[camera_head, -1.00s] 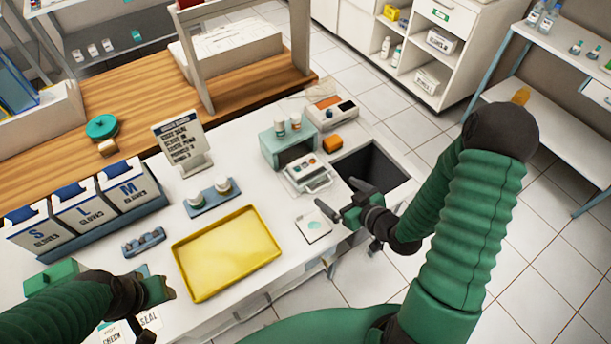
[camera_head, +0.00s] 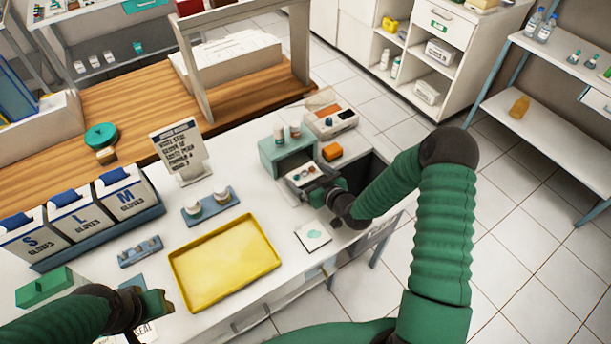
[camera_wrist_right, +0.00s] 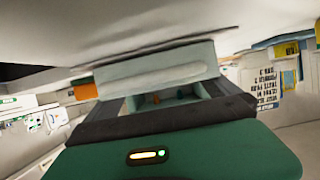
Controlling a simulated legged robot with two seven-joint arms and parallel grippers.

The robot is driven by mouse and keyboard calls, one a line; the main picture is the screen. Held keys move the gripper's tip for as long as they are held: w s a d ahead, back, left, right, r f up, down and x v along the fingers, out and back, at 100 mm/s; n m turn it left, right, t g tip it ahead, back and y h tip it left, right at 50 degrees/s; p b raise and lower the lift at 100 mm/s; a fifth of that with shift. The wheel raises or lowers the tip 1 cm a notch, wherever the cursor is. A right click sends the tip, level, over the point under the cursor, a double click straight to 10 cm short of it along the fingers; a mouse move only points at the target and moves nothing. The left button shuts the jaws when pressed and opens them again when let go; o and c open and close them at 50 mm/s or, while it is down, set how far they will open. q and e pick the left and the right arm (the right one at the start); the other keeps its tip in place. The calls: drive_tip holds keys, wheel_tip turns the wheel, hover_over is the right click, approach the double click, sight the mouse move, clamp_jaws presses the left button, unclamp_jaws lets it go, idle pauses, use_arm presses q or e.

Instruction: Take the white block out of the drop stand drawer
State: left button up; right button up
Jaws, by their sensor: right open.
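The teal drop stand (camera_head: 280,148) stands on the white counter, with two small bottles on top. Its drawer (camera_head: 300,172) is pulled out toward me and holds small items. My right gripper (camera_head: 318,190) is at the drawer's front right, open, and hides part of it. In the right wrist view, a wide white piece (camera_wrist_right: 155,72) lies across just beyond the open fingers. I cannot tell whether it is the drawer front or the white block. Small orange and teal bits show between the fingers. My left gripper (camera_head: 160,305) is low at the left, over the counter, its jaws unclear.
A yellow tray (camera_head: 225,262) lies left of the right arm. A white card (camera_head: 313,236) lies near the counter's front edge. A dark square opening (camera_head: 362,172) and an orange block (camera_head: 332,152) are right of the stand. Glove boxes (camera_head: 85,215) stand at left.

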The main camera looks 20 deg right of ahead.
drive_tip(key=shift+w+a+f, duration=0.1)
drive_tip(key=shift+w+a, duration=0.1)
drive_tip(key=shift+d, duration=0.1)
drive_tip(key=c, duration=1.5)
